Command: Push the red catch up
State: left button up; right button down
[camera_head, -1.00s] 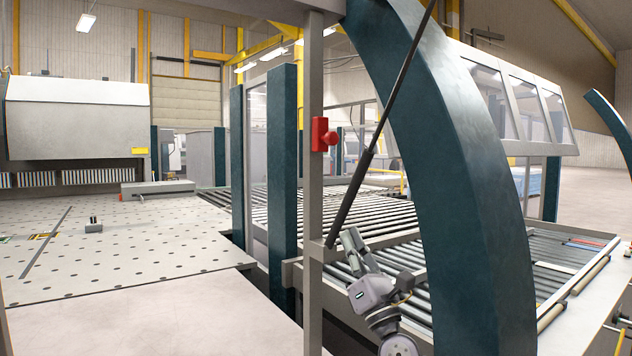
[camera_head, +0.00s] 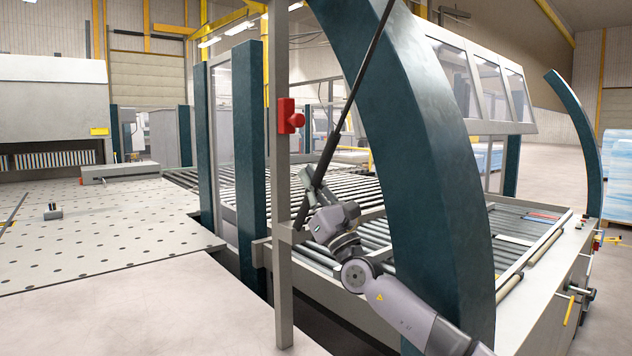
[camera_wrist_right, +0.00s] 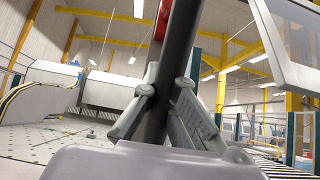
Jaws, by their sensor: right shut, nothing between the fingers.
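The red catch (camera_head: 287,116) is a red block with a round knob on its right side, fixed on a grey upright post (camera_head: 283,220). My right gripper (camera_head: 307,184) is shut and empty. In the head view it appears below and slightly right of the catch, apart from it, near the lower part of a dark rod. In the right wrist view the fingers (camera_wrist_right: 165,85) point up along a dark bar, and a red part (camera_wrist_right: 162,18) shows at the top, partly hidden by the bar. Contact with the bar cannot be told. My left gripper is not in view.
A thick curved teal arm (camera_head: 420,130) stands right of the post. The dark slanted rod (camera_head: 347,108) runs between them. Roller conveyors (camera_head: 330,180) lie behind. A perforated table (camera_head: 110,230) lies left, and a teal column (camera_head: 250,150) stands just left of the post.

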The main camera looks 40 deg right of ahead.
aim_at(299, 114)
jog(key=shift+h, duration=0.3)
jog(key=w+r+p, duration=0.1)
jog(key=r, duration=0.1)
jog(key=w+r+p, duration=0.2)
jog(key=r, duration=0.1)
jog(key=shift+w+a+r+p, duration=0.15)
jog(key=shift+r+p, duration=0.15)
jog(key=shift+r, duration=0.05)
jog(key=shift+r+p, duration=0.55)
jog(key=shift+r, duration=0.15)
notch_tip(299, 114, up, 7)
jog(key=shift+f, duration=0.2)
